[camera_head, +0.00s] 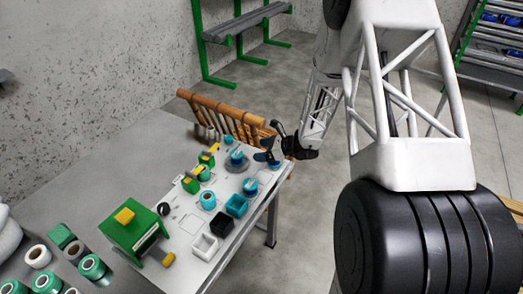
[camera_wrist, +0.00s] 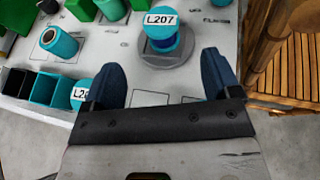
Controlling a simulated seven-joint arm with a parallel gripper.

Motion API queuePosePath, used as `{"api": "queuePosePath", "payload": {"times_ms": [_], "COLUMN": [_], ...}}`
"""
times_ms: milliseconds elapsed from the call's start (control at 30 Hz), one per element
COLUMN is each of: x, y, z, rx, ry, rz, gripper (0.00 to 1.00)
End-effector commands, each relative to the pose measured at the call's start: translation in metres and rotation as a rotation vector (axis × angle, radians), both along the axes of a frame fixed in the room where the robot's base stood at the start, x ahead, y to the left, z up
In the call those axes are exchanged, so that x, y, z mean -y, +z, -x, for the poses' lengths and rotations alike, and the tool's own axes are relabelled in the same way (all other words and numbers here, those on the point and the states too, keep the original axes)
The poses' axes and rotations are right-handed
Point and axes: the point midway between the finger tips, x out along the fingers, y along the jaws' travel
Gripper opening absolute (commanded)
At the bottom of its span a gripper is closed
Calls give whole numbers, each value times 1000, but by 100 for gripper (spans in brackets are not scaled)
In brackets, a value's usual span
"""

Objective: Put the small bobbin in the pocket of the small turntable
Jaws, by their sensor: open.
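My gripper (camera_head: 268,159) is open and empty at the right end of the board; its blue fingers (camera_wrist: 162,78) are spread in the wrist view. Ahead of them stands a blue bobbin labelled L207 (camera_wrist: 163,30) on a round grey turntable (camera_wrist: 180,56); this turntable also shows in the head view (camera_head: 237,169). A second labelled blue bobbin (camera_head: 250,186) stands nearer the front edge; the left finger partly hides it in the wrist view (camera_wrist: 82,97). I cannot make out a pocket.
Teal (camera_head: 236,206), black (camera_head: 221,225) and white (camera_head: 205,246) open bins line the front edge. A green box (camera_head: 138,232) and green-yellow fixtures (camera_head: 191,184) stand left. A wooden chair (camera_head: 222,112) is behind. Several spools (camera_head: 91,267) lie at lower left.

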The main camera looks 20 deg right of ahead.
Motion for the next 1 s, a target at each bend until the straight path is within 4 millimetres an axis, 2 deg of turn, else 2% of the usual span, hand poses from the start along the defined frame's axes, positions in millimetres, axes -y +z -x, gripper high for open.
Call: {"api": "queuePosePath", "payload": {"times_ms": [300,467,567,733,1000], "x": [0,-4,-10,-25,-52], "y": [1,10,24,59,126], "z": [0,4,10,31,84], "rx": [1,14,34,90,212], "ry": [2,27,67,183,427], "rz": [1,17,43,119,289], "gripper": [83,83,83,83,83]}}
